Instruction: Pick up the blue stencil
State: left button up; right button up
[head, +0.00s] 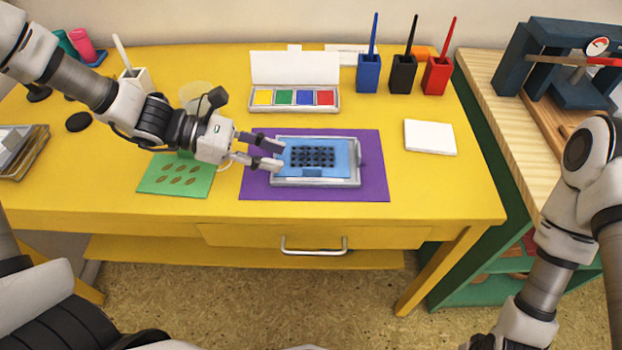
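The blue stencil (342,158) is a flat sheet with a grid of dark holes. It lies on a light grey tray (318,182) on a purple mat (370,180) in the middle of the yellow table. My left gripper (276,155) is at the stencil's left edge, its two fingers parted and pointing right. I cannot tell whether a finger touches the stencil. Nothing shows held between the fingers. My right arm is at the right edge of the view, and its gripper is out of view.
A green stencil (160,184) lies left of the mat, under my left arm. An open inkpad box (294,97) and blue, black and red brush holders (403,76) stand behind. A white pad (430,137) lies right. The table front is clear.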

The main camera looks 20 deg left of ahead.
aim_at(306, 168)
pick_arm(q)
jog(key=x, duration=0.2)
jog(key=b+x, duration=0.1)
jog(key=x, duration=0.1)
jog(key=b+x, duration=0.1)
jog(key=x, duration=0.2)
jog(key=shift+s, duration=0.4)
jog(key=shift+w+d, duration=0.15)
jog(key=shift+d, duration=0.2)
grip_shut()
